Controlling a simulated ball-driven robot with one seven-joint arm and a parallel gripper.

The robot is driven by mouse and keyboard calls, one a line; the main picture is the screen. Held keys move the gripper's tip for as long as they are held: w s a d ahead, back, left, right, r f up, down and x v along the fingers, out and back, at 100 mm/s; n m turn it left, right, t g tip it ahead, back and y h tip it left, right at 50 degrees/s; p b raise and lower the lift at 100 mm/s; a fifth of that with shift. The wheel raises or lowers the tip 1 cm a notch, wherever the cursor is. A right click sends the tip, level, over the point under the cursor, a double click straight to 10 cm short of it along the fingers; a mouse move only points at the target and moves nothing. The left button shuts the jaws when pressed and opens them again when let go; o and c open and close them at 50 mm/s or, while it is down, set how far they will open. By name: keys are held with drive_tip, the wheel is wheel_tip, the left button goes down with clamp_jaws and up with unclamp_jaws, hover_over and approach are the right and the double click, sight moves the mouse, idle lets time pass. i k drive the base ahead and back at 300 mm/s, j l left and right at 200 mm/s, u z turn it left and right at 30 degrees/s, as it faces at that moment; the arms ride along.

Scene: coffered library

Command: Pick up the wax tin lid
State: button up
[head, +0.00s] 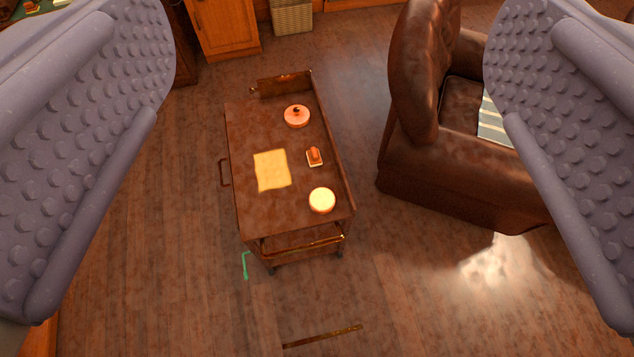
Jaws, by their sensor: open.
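A round orange-pink lid with a small dark knob (297,117) lies flat near the far end of the top of a small wooden trolley (245,130); it looks like the wax tin lid. A round, pale yellow-topped tin (322,200) stands apart from it, near the trolley's near right corner. My gripper (331,65) is open and empty. Its two grey studded fingers fill the left and right sides of the head view, high above and well clear of the trolley. Nothing hides the lid.
A yellow cloth or paper (271,170) and a small orange-topped block (314,157) lie on the trolley. A brown leather armchair (450,170) stands to its right. A wooden cabinet (225,27) and a basket (292,17) are behind. The floor left of the trolley is mostly clear.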

sight(296, 116)
drive_tip(key=i+j, duration=0.15)
drive_tip(key=j, duration=0.2)
drive_tip(key=i+j, duration=0.15)
drive_tip(key=j, duration=0.25)
drive_tip(key=i+j, duration=0.1)
drive_tip(key=j, duration=0.25)
drive_tip(key=i+j+z, duration=0.1)
drive_tip(key=j, duration=0.25)
drive_tip(key=i+j, duration=0.2)
drive_tip(key=j, duration=0.2)
drive_tip(key=i+j, duration=0.1)
drive_tip(key=j, duration=0.25)
drive_tip(key=i+j, duration=0.2)
drive_tip(key=j, duration=0.15)
drive_tip(key=i+j+z, duration=0.1)
drive_tip(key=i+j, duration=0.35)
drive_tip(key=j, duration=0.25)
drive_tip(key=i+j+z, duration=0.15)
drive_tip(key=j, duration=0.2)
drive_tip(key=i+l, duration=0.1)
drive_tip(key=i, duration=0.4)
drive_tip(key=i+l, duration=0.1)
drive_tip(key=i, duration=0.35)
drive_tip(key=z, duration=0.05)
